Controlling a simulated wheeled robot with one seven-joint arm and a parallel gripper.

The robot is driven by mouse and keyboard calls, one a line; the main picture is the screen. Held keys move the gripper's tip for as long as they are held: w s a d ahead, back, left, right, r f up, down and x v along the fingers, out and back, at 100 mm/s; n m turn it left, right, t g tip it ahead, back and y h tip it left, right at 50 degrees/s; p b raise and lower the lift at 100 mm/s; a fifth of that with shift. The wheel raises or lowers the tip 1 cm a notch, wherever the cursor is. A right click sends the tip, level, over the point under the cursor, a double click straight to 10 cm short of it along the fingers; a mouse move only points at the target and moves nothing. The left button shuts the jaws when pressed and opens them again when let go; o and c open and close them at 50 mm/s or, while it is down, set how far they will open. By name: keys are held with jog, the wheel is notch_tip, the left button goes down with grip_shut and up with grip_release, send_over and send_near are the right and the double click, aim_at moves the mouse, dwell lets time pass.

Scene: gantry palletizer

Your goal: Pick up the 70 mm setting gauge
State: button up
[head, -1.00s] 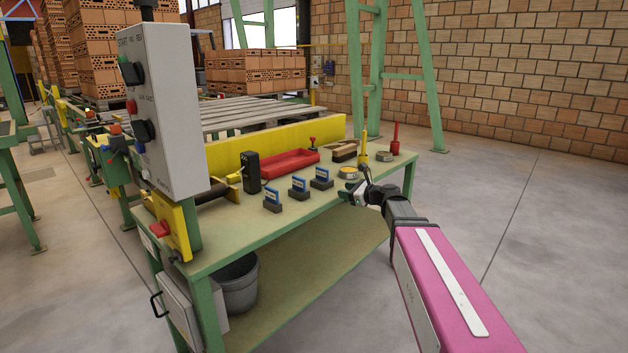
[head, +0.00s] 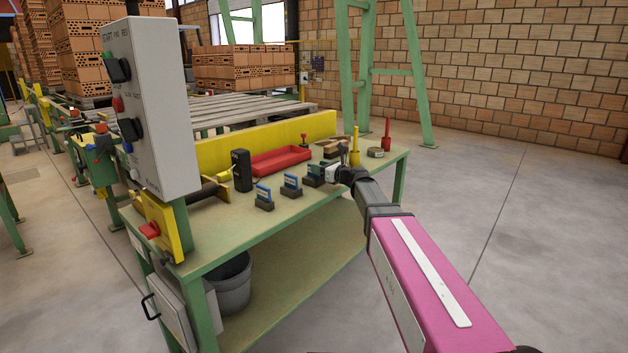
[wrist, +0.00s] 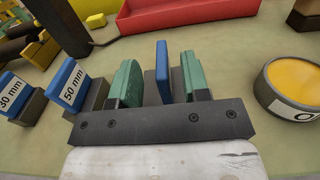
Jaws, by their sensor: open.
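Three blue gauges on dark blocks stand in a row on the green bench (head: 225,245). In the wrist view the left one (wrist: 14,90) reads 30 mm and the middle one (wrist: 69,82) reads 50 mm. The third gauge (wrist: 162,70) stands between the two green fingers of my gripper (wrist: 159,78). Its label is not visible; its place in the row fits the 70 mm gauge. My gripper is open, with a gap on each side of the blue plate. In the head view the third gauge (head: 314,170) is partly hidden by my gripper (head: 328,172).
A red tray (head: 281,161) lies behind the gauges. A round tin with a yellow top (wrist: 297,82) stands close to the right of my gripper. A black device (head: 241,170) and a grey control box (head: 150,110) are at the left.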

jog(key=x, duration=0.3)
jog(key=shift+w+a, duration=0.1)
jog(key=shift+w, duration=0.1)
grip_shut()
